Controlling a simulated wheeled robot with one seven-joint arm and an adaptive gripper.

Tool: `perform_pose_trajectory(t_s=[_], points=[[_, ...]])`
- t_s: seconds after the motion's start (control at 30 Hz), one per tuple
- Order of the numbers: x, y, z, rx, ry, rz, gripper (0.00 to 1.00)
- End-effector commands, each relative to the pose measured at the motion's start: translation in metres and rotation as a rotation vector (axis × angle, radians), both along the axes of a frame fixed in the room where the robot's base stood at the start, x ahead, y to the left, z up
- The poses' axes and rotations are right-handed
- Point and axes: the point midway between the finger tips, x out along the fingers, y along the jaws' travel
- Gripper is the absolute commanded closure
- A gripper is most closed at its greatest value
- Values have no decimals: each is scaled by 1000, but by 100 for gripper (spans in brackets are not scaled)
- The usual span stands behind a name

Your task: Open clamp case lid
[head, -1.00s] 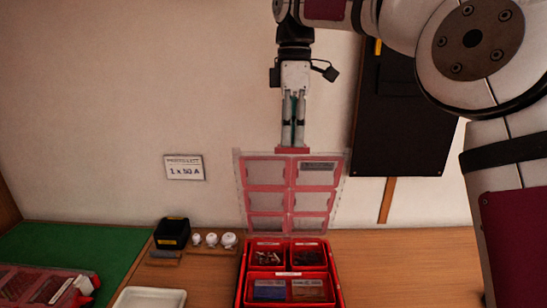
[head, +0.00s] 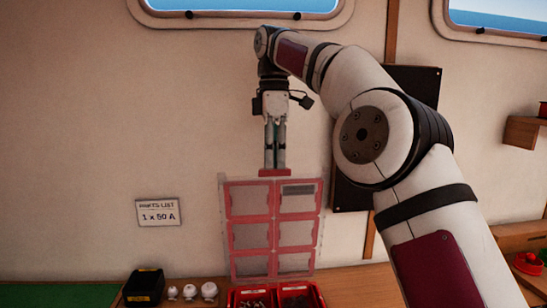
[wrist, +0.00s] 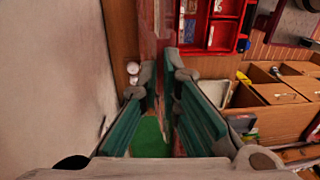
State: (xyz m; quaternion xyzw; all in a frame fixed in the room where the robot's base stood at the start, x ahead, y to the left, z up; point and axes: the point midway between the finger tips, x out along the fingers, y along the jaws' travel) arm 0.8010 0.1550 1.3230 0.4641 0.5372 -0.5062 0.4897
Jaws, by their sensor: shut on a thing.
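The clamp case lid (head: 272,248) is a clear panel with red-framed windows. It stands about upright at the back of the red clamp case (head: 318,297), whose bins show only at the picture's bottom edge. My gripper (head: 274,170) points down and is shut on the red tab (head: 274,173) at the lid's top edge. In the wrist view, the green-padded fingers (wrist: 160,85) have the lid, seen nearly edge-on (wrist: 155,30), between them. The exact finger contact is hard to make out there. The open case's red bins (wrist: 218,30) show at top right.
A black box (head: 144,287) and several white fittings (head: 190,292) stand left of the case. The wall with a parts list card (head: 158,212) is close behind. A dark panel (head: 352,190) hangs right of the lid. Drawers (wrist: 285,95) show in the wrist view.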

Motion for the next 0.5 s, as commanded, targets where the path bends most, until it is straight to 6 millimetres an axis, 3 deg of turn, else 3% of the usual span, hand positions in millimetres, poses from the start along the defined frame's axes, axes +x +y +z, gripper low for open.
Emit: perform_pose_trajectory(t_s=[0.03, 0.17, 0.27, 0.4, 0.5], points=[[10, -2, -30, -20, 39, -4, 100], [10, -2, -30, -20, 39, -4, 100], [10, -2, -30, -20, 39, -5, 79], [10, -2, -30, -20, 39, -5, 70], [9, -2, -29, -20, 39, -4, 44]])
